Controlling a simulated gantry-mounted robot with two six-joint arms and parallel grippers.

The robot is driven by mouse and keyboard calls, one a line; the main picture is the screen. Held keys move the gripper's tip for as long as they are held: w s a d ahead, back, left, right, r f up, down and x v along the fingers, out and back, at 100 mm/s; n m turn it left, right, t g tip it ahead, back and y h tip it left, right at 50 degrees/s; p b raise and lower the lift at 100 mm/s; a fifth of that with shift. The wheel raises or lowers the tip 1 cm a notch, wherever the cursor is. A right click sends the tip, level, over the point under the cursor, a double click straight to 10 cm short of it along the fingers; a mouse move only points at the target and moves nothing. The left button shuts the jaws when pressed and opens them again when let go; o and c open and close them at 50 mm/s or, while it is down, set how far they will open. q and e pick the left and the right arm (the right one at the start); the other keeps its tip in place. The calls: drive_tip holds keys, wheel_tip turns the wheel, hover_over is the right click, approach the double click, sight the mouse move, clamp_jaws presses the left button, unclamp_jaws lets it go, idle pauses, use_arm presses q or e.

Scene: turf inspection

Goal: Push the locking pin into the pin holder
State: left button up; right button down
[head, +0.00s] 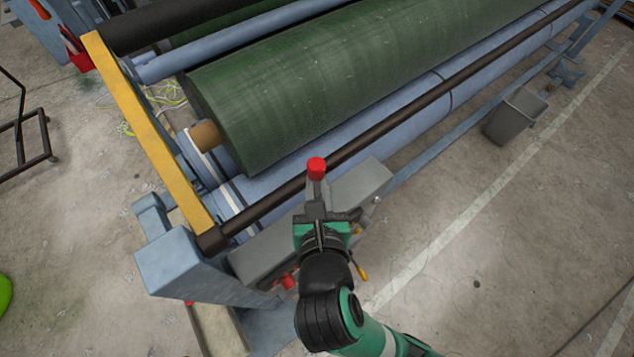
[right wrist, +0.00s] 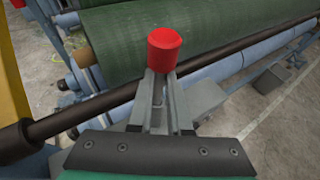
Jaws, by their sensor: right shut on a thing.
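The locking pin shows as a red cylindrical head (head: 317,168) at the tips of my right gripper (head: 316,188). In the right wrist view the red pin head (right wrist: 164,48) sits between the ends of the two grey fingers, and my right gripper (right wrist: 160,80) is shut on it. The pin's lower part is hidden behind the fingers. The pin is over or near the dark bar and a grey box on the machine's front; I cannot tell its height. I cannot make out the pin holder for certain. My left gripper is not in view.
A large green turf roll (head: 330,80) lies on blue rollers behind the gripper. A long dark bar (head: 400,133) runs in front of it. A yellow beam (head: 145,130) stands at the left. A grey box (head: 362,187) is beside the gripper. A grey bin (head: 514,118) stands on open floor at right.

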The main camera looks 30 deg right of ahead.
drive_tip(key=shift+f+b, duration=1.8)
drive_tip(key=shift+f, duration=0.95)
drive_tip(key=c, duration=0.8)
unclamp_jaws()
drive_tip(key=shift+o, duration=0.2)
approach(317, 195)
drive_tip(key=v, duration=0.3)
